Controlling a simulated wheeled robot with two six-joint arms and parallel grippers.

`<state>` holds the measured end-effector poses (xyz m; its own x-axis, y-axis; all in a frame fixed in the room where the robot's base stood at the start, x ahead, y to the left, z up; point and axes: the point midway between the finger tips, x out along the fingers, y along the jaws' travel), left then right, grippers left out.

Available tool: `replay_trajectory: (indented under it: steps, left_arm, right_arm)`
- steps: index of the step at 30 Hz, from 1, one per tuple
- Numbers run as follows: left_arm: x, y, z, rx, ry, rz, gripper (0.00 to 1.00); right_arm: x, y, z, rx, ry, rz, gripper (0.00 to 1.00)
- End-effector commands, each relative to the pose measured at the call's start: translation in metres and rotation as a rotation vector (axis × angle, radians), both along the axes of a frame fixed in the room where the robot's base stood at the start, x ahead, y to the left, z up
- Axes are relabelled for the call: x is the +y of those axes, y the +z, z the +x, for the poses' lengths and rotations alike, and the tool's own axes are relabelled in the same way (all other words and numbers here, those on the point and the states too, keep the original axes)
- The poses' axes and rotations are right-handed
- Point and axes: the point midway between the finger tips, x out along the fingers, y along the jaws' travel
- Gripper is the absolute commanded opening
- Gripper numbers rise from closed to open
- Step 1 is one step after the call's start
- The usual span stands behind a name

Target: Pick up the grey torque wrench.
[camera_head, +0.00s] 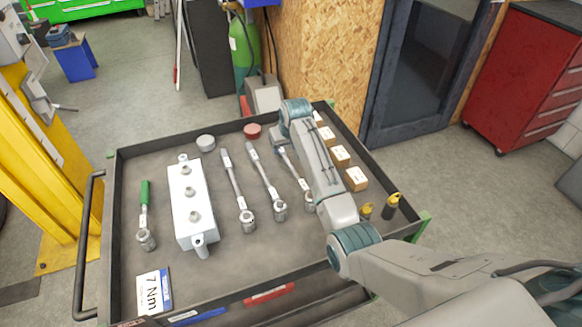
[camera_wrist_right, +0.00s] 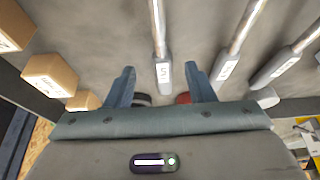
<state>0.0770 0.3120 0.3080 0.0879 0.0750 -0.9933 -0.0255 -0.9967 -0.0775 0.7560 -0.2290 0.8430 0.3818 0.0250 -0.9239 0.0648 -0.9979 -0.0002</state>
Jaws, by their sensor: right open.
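Three grey torque wrenches lie on the cart tray: a left one (camera_head: 234,182), a middle one (camera_head: 263,175) and a right one (camera_head: 291,165), partly hidden by my right arm. A green-handled wrench (camera_head: 145,198) lies further left. My right gripper (camera_head: 281,146) is over the far end of the right grey wrench. In the right wrist view my right gripper (camera_wrist_right: 161,82) is open, and the right wrench's labelled grey handle (camera_wrist_right: 163,73) shows between its fingers, apparently not gripped. A second handle (camera_wrist_right: 225,66) lies to the right. My left gripper is not in view.
A white block with knobs (camera_head: 181,219) stands left of the grey wrenches. Small cardboard boxes (camera_head: 356,179) line the right side. A grey disc (camera_head: 206,142) and a red disc (camera_head: 252,131) sit at the back. The tray has a raised dark rim (camera_head: 118,180).

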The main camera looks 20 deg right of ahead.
Motion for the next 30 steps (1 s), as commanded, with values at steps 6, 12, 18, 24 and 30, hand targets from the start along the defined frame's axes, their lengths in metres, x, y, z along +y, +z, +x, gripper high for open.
replay_trajectory:
  steps: [6, 12, 18, 24, 30]
  left_arm:
    - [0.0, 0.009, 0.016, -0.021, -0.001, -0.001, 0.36]
    - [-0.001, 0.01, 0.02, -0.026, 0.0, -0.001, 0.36]
    - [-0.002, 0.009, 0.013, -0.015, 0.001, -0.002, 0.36]
    - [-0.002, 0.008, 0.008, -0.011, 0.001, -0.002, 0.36]
    - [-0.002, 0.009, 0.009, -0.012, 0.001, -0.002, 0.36]
  right_arm:
    - [0.004, -0.021, 0.014, 0.003, 0.0, 0.0, 0.49]
    - [0.004, -0.04, 0.022, 0.001, 0.0, 0.0, 0.49]
    - [0.004, -0.042, 0.022, 0.0, 0.0, 0.0, 0.49]
    - [0.004, -0.042, 0.022, 0.0, 0.0, 0.0, 0.24]
    - [0.004, -0.042, 0.022, 0.001, 0.0, 0.0, 0.0]
